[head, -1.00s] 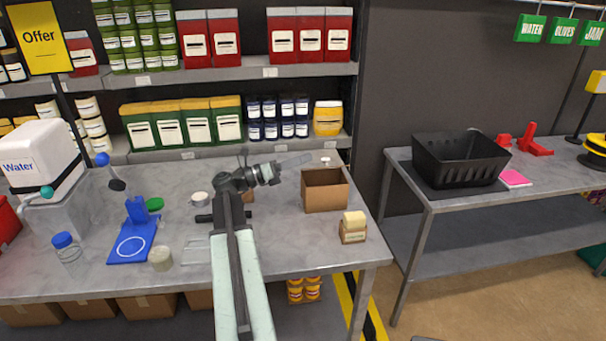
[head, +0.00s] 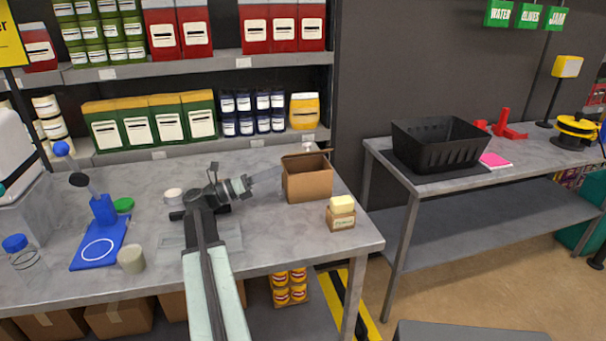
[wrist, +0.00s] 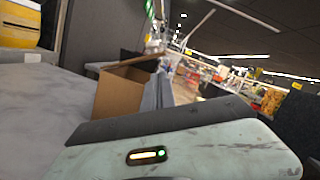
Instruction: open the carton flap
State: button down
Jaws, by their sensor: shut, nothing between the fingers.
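The open-topped brown carton (head: 307,183) stands on the grey bench, right of my arm. In the wrist view the fingers (wrist: 158,92) overlap the carton's right side. I cannot tell whether they touch the flap.
A small box with a pale yellow block (head: 341,212) stands in front of the carton. A blue stand (head: 102,225) and a cup (head: 131,259) are at left. A black crate (head: 440,148) sits on the right table. Shelves stand behind the bench.

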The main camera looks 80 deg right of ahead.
aim_at(305, 149)
jog(key=p+x, duration=0.2)
jog(key=x, duration=0.8)
jog(key=shift+f, duration=0.3)
jog(key=shift+s+a, duration=0.1)
